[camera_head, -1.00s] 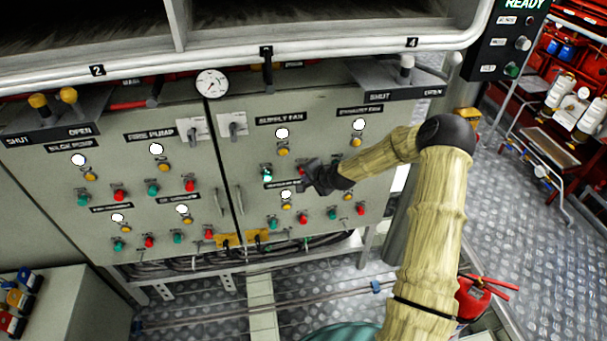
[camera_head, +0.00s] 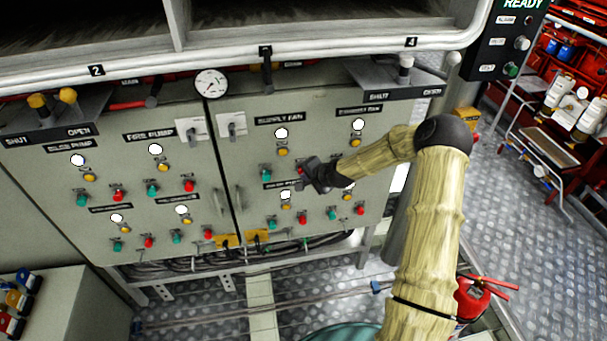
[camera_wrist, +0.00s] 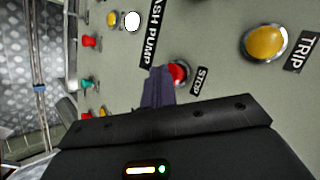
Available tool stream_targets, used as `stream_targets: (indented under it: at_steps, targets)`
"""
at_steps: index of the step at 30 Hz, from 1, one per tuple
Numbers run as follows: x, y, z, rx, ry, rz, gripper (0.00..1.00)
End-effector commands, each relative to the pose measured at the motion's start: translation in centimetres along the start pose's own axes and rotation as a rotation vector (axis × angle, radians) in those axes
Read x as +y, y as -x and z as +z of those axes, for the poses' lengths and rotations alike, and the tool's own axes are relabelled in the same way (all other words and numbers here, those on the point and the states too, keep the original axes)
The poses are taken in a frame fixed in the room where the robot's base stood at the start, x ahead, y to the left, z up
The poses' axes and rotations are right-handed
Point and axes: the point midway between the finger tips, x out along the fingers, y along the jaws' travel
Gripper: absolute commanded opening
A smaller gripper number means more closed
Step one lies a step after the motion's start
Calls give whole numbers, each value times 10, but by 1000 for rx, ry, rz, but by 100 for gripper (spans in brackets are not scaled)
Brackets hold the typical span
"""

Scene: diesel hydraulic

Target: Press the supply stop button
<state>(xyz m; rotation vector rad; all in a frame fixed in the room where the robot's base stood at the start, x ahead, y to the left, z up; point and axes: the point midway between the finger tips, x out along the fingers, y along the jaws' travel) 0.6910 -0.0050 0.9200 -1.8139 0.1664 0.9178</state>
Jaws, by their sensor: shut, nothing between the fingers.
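The supply fan group (camera_head: 279,120) is on the right-hand grey cabinet, with a white lamp, a yellow button (camera_head: 283,151) and a green button (camera_head: 266,170). Its red stop button is mostly hidden behind my gripper (camera_head: 305,172) in the head view. In the wrist view a red button (camera_wrist: 181,72) sits beside a STOP label (camera_wrist: 199,81). My gripper's shut fingers (camera_wrist: 160,80) are at this button's edge and cover part of it. I cannot tell whether they touch it. The green button looks unlit.
A yellow button (camera_wrist: 265,42) marked TRIP is near the red button. The exhaust fan group (camera_head: 359,111) is to the right, and another row of buttons lies below my gripper. Cabinet handles and a pipe rail (camera_head: 330,51) stand out from the panel.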

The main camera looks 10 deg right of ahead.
Motion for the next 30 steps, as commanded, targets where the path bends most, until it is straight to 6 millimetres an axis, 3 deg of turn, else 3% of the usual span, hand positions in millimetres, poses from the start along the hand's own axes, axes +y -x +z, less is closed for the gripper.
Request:
stream_targets:
  at_steps: [30]
  targets:
    - [13,18,12,0,-1,0,0]
